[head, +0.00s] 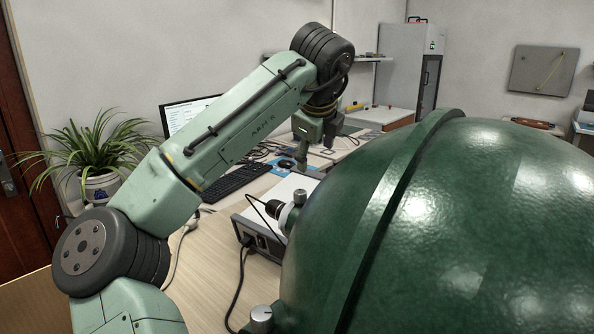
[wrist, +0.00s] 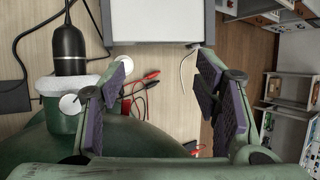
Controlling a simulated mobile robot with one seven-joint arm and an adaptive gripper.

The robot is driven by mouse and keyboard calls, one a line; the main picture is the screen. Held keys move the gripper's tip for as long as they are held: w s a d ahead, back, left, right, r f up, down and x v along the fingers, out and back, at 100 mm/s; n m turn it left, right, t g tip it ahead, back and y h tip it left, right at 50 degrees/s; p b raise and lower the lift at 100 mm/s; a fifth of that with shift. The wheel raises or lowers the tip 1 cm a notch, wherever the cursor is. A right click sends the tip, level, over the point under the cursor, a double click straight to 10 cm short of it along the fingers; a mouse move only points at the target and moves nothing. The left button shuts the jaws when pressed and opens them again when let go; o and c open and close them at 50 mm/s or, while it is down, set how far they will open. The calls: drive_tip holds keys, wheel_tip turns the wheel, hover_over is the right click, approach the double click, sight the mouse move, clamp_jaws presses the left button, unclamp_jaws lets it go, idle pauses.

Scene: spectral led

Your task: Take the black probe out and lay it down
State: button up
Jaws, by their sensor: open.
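The black probe (head: 273,208) sits in a pale collar (head: 287,216) on the side of the large green sphere (head: 470,215). Its thin cable leaves the outer end. In the wrist view the black probe (wrist: 69,47) is at the upper left, its front end hidden inside the white collar (wrist: 62,84) of a green port. A round pale knob (wrist: 70,103) is beside the collar. My gripper (wrist: 164,66) is open and empty, its purple-padded fingers wide apart, to the right of the probe. In the head view my gripper (head: 316,146) hangs above the desk, beyond the probe.
A white instrument box (head: 262,228) stands on the wooden desk (head: 200,275) by the sphere. Red and black clip leads (wrist: 141,90) lie below the fingers. A keyboard (head: 232,184), monitor (head: 186,116) and potted plant (head: 100,160) are farther back. Bare desk shows at front left.

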sight(279, 202)
drive_tip(key=s+a+g+y, duration=0.1)
drive_tip(key=s+a+f+g+y, duration=0.1)
drive_tip(key=s+a, duration=0.1)
drive_tip(key=s+a+m+g+y, duration=0.1)
drive_tip(key=s+g, duration=0.1)
drive_tip(key=shift+s+a+f+y, duration=0.1)
drive_tip(key=shift+a+f+y, duration=0.15)
drive_tip(key=shift+y, duration=0.05)
drive_tip(key=shift+a+f, duration=0.15)
drive_tip(key=shift+f, duration=0.05)
drive_tip(key=x, duration=1)
drive_tip(key=shift+f+p, duration=0.2)
drive_tip(key=shift+p, duration=0.1)
drive_tip(key=shift+c, duration=0.2)
clamp_jaws()
